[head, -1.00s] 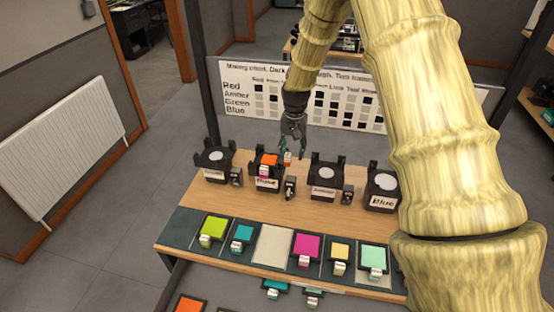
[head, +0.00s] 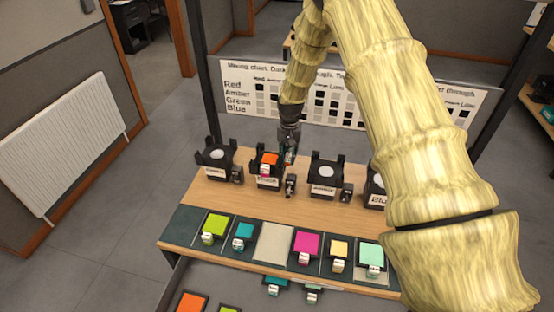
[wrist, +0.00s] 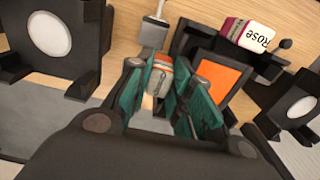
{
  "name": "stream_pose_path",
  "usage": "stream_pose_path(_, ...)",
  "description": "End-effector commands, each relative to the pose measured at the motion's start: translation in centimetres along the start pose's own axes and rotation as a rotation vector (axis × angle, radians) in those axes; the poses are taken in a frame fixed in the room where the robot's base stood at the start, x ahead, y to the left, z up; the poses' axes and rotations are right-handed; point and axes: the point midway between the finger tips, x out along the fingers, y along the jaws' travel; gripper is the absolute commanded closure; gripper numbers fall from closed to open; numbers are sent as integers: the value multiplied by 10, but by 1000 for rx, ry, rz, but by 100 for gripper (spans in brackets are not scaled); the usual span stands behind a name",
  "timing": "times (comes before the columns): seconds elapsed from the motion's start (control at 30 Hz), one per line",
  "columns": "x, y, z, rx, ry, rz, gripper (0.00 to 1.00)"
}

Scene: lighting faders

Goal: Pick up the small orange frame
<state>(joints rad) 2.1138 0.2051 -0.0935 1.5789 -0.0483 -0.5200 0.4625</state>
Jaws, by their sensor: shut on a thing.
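The small orange frame (head: 271,158) has a dark border and an orange panel. It sits at the second lamp holder (head: 269,182) from the left; I cannot tell whether it is raised at all. It also shows in the wrist view (wrist: 222,78), just right of the fingers. Its orange-and-white tab (wrist: 159,76) is between the teal fingertips. My gripper (head: 289,154) is shut on this tab, at the right side of the holder; the wrist view shows its fingers (wrist: 165,92) too. The fingers hide part of the tab.
Black holders stand left (head: 216,160) and right (head: 323,175). Several coloured frames, such as the lime one (head: 216,224), lie along the front strip. A larger orange frame (head: 190,303) lies lower down. A chart (head: 340,95) stands behind.

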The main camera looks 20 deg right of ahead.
Motion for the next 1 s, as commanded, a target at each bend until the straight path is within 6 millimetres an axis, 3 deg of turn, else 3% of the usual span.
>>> stream_pose_path(0.57,-1,0,-2,1,-2,2,100)
stream_pose_path(0.77,-21,0,-3,2,0,1,100)
stream_pose_path(1.0,-57,0,-3,2,1,0,100)
